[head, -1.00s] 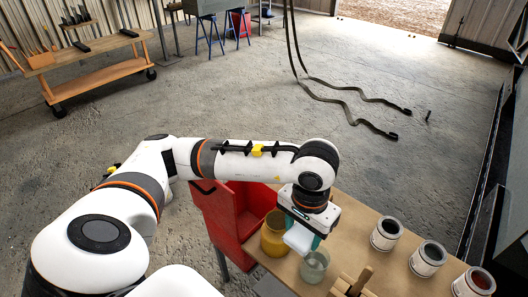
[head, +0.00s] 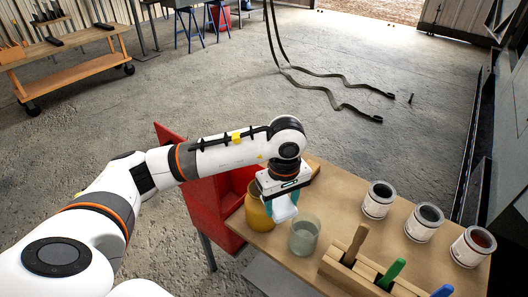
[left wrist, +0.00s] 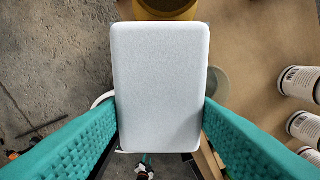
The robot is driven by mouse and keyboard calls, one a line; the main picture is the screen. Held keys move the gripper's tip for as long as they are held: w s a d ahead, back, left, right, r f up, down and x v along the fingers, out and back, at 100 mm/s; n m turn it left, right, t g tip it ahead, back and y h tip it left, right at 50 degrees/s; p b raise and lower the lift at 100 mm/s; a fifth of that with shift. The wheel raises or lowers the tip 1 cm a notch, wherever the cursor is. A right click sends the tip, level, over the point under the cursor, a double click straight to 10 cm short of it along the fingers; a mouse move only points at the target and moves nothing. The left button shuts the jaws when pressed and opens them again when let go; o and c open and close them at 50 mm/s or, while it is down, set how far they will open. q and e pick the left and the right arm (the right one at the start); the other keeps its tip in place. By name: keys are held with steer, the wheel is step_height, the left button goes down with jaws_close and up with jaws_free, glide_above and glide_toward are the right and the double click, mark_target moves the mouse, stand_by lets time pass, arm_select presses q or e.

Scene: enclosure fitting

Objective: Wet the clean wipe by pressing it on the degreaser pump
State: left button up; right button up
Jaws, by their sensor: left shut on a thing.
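My left gripper (head: 282,203) is shut on a white, rounded rectangular pad, the clean wipe (head: 284,209). It holds the wipe above the bench, just behind the clear glass jar (head: 303,238) and beside the amber jar (head: 256,214). In the left wrist view the wipe (left wrist: 160,85) fills the middle between the teal fingers and hides what lies under it. A pale round rim shows at its left edge; I cannot tell what it belongs to. I cannot make out the degreaser pump in either view.
Several labelled cans, one of them (head: 378,200), stand along the bench's right side. A wooden block (head: 345,270) holds brushes with wooden, green and blue handles at the front. A red cabinet (head: 215,207) stands left of the bench. The bench middle (head: 335,210) is clear.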

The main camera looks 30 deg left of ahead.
arm_select(q)
steer(key=w+a+r+n+p, duration=0.1)
steer(key=w+a+n+p, duration=0.3)
steer(key=n, duration=0.8)
steer(key=w+a+n+p, duration=0.3)
steer(key=w+a+n, duration=0.25)
steer(key=n, duration=0.55)
steer(key=shift+s+a+f+b, duration=0.15)
steer(key=shift+f+b, duration=0.55)
steer(key=shift+f, duration=0.15)
steer(key=shift+s+a+f+b, duration=0.2)
steer(key=shift+f+b, duration=0.45)
steer(key=shift+f, duration=0.25)
steer(key=shift+s+a+f+b, duration=0.1)
steer(key=shift+s+f+b, duration=0.05)
steer(key=shift+f+b, duration=0.65)
steer(key=shift+f, duration=0.45)
steer(key=shift+f+b, duration=0.8)
steer(key=shift+r, duration=0.1)
steer(key=shift+r+p, duration=2.4)
steer(key=shift+r, duration=1.05)
